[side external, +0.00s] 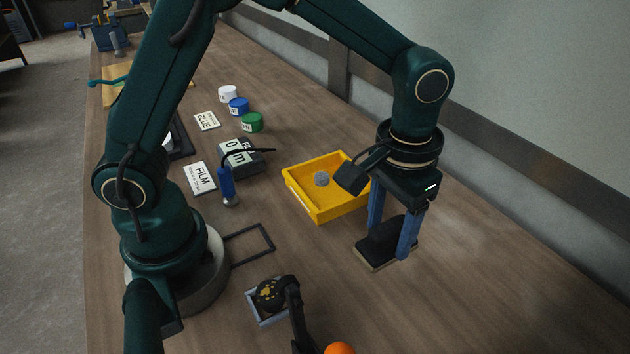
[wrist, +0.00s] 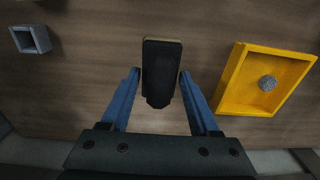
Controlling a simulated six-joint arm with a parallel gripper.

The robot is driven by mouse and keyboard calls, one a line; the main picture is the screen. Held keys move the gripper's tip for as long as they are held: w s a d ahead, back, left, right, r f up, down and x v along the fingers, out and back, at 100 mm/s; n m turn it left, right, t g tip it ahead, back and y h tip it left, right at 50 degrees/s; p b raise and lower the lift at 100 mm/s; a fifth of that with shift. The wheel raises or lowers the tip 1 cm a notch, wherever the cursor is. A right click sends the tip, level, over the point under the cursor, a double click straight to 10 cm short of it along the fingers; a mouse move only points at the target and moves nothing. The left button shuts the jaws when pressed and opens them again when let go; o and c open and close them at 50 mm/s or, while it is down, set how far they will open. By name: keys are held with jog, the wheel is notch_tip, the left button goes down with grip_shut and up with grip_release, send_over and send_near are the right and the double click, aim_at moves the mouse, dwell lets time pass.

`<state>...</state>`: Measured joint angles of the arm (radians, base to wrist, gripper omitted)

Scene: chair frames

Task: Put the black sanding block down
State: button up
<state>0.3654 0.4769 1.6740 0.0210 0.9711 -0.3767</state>
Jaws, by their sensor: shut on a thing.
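The black sanding block (side external: 381,246) is between the blue fingers of my gripper (side external: 391,242) in the side external view. It has a dark body with a thin tan layer along its bottom edge. It is at or very near the wooden bench top; I cannot tell whether it touches. In the wrist view the block (wrist: 161,72) stands out past the fingertips of my gripper (wrist: 160,75), which is shut on it. A gap seems to show beside the block there.
A yellow tray (side external: 319,215) with a grey ball (side external: 321,179) stands left of my gripper. A gauge box (side external: 241,158), a blue-handled tool (side external: 227,185), cards and paint pots lie farther left. A grey holder (side external: 266,318) is at the front. The bench right of my gripper is clear.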

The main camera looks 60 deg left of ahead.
aim_at(386, 250)
jog(key=shift+d+f, duration=0.1)
jog(key=shift+f, duration=2)
jog(key=shift+f, duration=0.1)
jog(key=o, duration=1.3)
